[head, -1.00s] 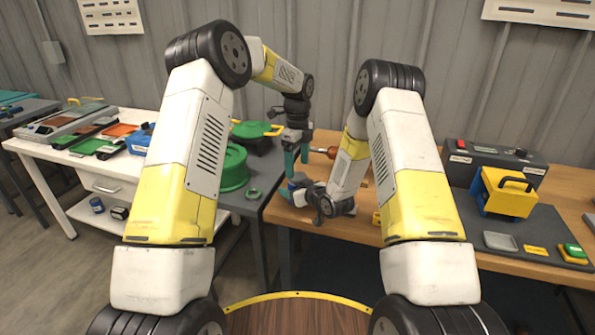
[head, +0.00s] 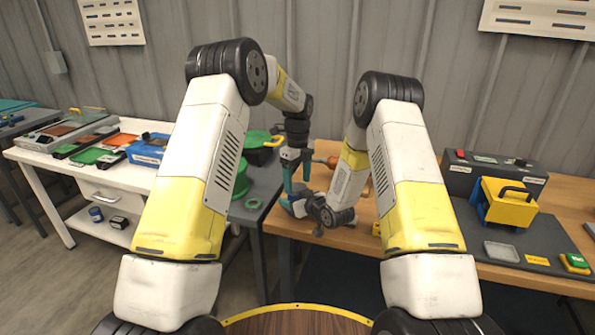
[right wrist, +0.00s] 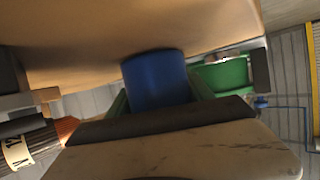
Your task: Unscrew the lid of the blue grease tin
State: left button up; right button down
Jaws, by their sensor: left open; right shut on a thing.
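The blue grease tin (right wrist: 155,78) shows as a plain blue cylinder in the right wrist view, between the fingers of my right gripper. My right gripper (head: 291,204) is shut on it, low over the near left end of the wooden bench. In the head view the tin is hidden or too small to make out. My left gripper (head: 297,178) points down just above my right gripper, its teal fingers apart. I cannot tell whether its fingertips are around the lid. The lid cannot be told apart from the tin body.
The wooden bench (head: 400,238) carries a yellow-and-blue case (head: 507,202) on a dark mat at right. An orange-red tool (head: 331,161) lies behind my grippers. A dark table (head: 270,186) with green things stands left. A white table (head: 60,165) with trays is farther left.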

pick_arm(q)
jog(key=shift+f, duration=0.5)
jog(key=shift+c, duration=0.2)
jog(key=c, duration=1.4)
jog(key=shift+n, duration=1.6)
jog(key=o, duration=1.5)
jog(key=shift+r, duration=0.1)
